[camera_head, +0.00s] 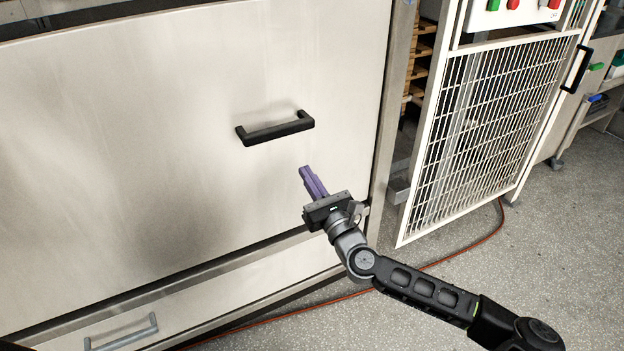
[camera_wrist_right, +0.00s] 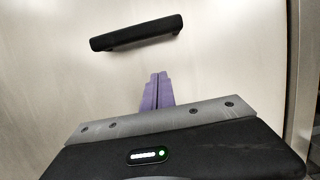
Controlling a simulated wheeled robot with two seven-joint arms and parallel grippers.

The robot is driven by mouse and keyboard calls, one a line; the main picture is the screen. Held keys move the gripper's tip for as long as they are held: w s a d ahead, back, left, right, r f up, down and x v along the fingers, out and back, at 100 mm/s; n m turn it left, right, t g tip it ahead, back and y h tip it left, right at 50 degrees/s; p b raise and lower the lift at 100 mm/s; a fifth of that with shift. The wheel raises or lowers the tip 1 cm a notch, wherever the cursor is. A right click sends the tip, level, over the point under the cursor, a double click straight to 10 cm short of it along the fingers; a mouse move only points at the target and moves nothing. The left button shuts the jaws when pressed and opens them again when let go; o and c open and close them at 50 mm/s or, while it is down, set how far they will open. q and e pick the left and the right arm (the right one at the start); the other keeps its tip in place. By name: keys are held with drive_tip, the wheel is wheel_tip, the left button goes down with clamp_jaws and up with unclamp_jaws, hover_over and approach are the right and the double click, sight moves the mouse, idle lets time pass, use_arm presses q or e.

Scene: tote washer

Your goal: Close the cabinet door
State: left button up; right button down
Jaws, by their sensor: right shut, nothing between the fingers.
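The cabinet door (camera_head: 150,110) is a large pale metal panel that fills the left of the head view. It also fills the right wrist view (camera_wrist_right: 60,75). A black bar handle (camera_head: 275,128) is fixed to it, and it shows at the top of the right wrist view (camera_wrist_right: 137,32). My right gripper (camera_head: 304,172) has purple fingers that are shut and empty. Its fingertips are just below the handle and apart from it in the picture. I cannot tell whether they touch the panel. My left gripper is not in view.
Below the panel is a lower front with a grey handle (camera_head: 121,334). To the right stands a white mesh gate (camera_head: 490,120) with a control box (camera_head: 515,12) above. A red cable (camera_head: 465,248) lies on the speckled floor (camera_head: 560,260), which is mostly clear at the right.

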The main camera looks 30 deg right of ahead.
drive_tip(key=w+r+p, duration=0.1)
drive_tip(key=w+r, duration=0.4)
drive_tip(key=w, duration=0.1)
drive_tip(key=shift+w+r+p, duration=0.15)
drive_tip(key=shift+r+p, duration=0.15)
drive_tip(key=shift+r, duration=0.05)
